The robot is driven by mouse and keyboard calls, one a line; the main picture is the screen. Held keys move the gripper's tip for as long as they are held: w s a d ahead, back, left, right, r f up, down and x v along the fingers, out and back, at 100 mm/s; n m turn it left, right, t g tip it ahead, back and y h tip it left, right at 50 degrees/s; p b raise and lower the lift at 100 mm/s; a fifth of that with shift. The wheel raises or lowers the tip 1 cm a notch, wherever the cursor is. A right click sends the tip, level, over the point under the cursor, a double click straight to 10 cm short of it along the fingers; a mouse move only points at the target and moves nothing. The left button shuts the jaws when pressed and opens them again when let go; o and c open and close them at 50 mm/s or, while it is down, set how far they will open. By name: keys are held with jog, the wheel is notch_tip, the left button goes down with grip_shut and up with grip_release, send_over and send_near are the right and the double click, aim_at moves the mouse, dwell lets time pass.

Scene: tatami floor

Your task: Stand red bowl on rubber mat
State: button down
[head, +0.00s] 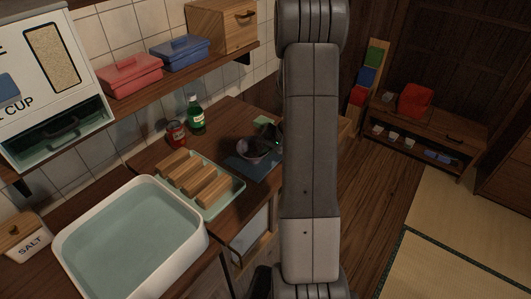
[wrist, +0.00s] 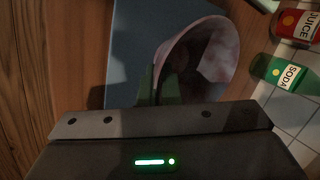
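The red bowl (head: 251,149), dull pinkish in this light, is over the dark blue rubber mat (head: 262,171) on the wooden counter. In the wrist view the bowl (wrist: 207,62) shows its open inside and overlaps the right part of the mat (wrist: 125,45). My gripper (wrist: 154,84) is at the bowl's near-left rim, its narrow fingers close together with the bowl wall between them. In the head view the fingertips are hard to make out behind the bowl. Whether the bowl's base touches the mat is hidden.
A tray (head: 237,186) with wooden blocks is left of the mat. A green soda bottle (head: 196,115) and red juice can (head: 176,133) stand behind. A white basin (head: 70,226) is at front left. A shelf (head: 150,85) hangs above the counter.

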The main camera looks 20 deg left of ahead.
jog(key=c, duration=1.6)
grip_release()
jog(key=shift+c, duration=0.2)
jog(key=shift+r+p, duration=0.15)
jog(key=shift+p, duration=0.2)
jog(key=b+v, duration=0.1)
jog(key=v, duration=1.1)
